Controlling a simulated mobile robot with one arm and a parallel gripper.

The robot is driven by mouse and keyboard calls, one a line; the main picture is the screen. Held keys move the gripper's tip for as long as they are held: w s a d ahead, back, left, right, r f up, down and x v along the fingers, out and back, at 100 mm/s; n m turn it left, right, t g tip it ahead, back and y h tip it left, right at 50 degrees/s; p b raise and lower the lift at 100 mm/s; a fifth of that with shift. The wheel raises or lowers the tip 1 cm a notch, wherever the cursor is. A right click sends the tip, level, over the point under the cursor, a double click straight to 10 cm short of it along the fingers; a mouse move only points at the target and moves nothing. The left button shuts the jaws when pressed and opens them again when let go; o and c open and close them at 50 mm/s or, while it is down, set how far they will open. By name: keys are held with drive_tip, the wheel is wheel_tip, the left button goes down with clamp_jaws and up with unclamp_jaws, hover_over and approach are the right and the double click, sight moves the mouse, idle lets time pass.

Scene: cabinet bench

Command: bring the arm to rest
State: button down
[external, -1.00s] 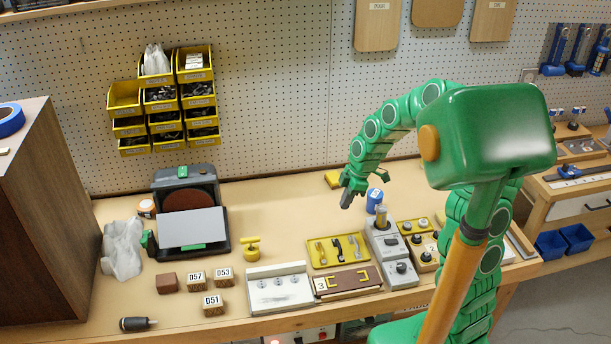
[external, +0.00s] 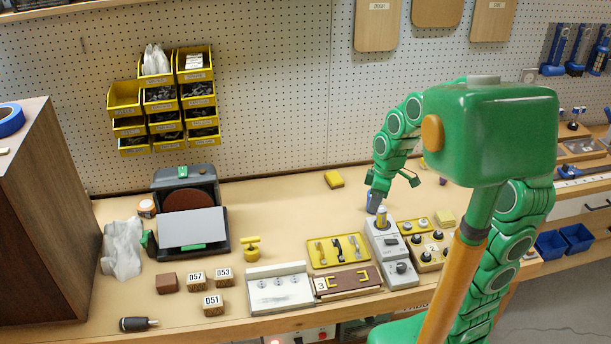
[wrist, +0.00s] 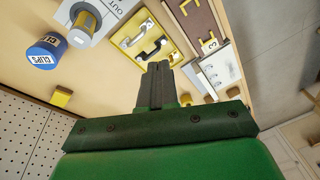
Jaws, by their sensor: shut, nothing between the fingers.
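My green arm (external: 396,140) reaches over the right half of the bench.
A grey device with a yellow-topped post (external: 381,216) stands beside the can. A yellow block (external: 334,180) lies behind.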

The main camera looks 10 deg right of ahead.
drive_tip(key=s+d+r+m, duration=0.1)
drive_tip(key=s+d+m, duration=0.2)
drive_tip(key=s, duration=0.4)
drive_tip(key=s+d+r+m+g+h, duration=0.1)
drive_tip(key=s+d+r+m, duration=0.1)
drive_tip(key=s+m, duration=0.3)
drive_tip(key=s+d+r+m+h, duration=0.1)
drive_tip(key=s+d+m, duration=0.3)
drive_tip(key=s, duration=0.5)
drive_tip(key=shift+s+d+r+m, duration=0.25)
drive_tip(key=shift+d+r+m, duration=0.05)
drive_tip(key=shift+r, duration=0.25)
